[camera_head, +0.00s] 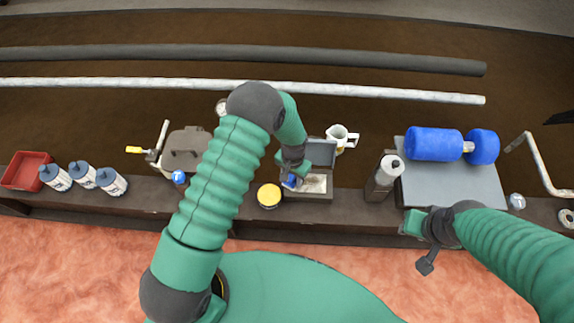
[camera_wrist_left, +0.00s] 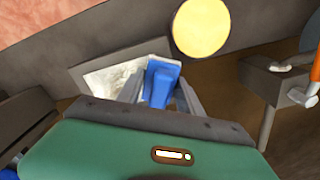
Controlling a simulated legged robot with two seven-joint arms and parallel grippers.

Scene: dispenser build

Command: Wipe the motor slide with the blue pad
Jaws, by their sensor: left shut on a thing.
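My left gripper (camera_head: 292,178) is shut on a blue pad (camera_wrist_left: 161,82), held between its two grey fingers in the left wrist view. The pad is at the left end of an open grey box (camera_head: 325,195) with a pale, mottled inside; I cannot tell whether it touches the box. A blue motor-like cylinder (camera_head: 433,144) and a shorter blue one (camera_head: 482,147) lie on a grey plate (camera_head: 455,188) at the right, which looks like the motor slide. My right gripper (camera_head: 424,240) is in front of the plate's lower left corner; its fingers are unclear.
A yellow-topped tin (camera_head: 269,195) stands left of the box. Several white bottles (camera_head: 83,175) and a red tray (camera_head: 27,171) are at the far left. Two long bars run behind.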

